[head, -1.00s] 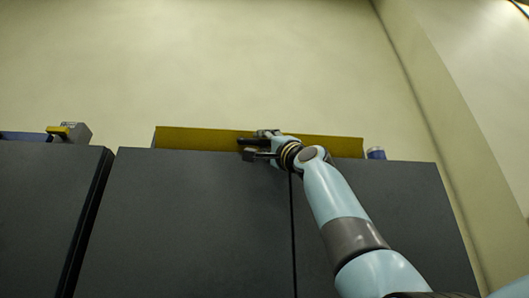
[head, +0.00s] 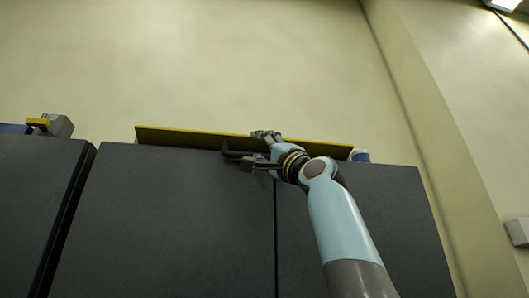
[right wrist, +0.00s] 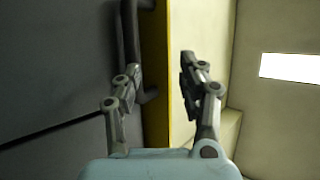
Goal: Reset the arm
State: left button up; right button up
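In the head view my right gripper (head: 262,150) is raised at the top edge of the dark cabinet, in front of a long yellow plate (head: 185,138). A dark bar handle (head: 232,153) shows just left of its fingertips. In the right wrist view the gripper (right wrist: 155,75) has its two fingers spread apart with nothing held between them. The yellow plate (right wrist: 156,115) runs upright through the gap. The handle (right wrist: 131,35) lies left of centre, partly behind the left finger; whether they touch cannot be told. My left gripper is not in view.
Dark cabinets (head: 150,215) fill the lower part of the head view. A grey and yellow object (head: 55,125) stands on the left one, and a blue and white item (head: 360,156) sits at the plate's right end. The wall above is bare.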

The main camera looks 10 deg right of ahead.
jog(key=shift+v, duration=0.8)
jog(key=shift+r, duration=0.1)
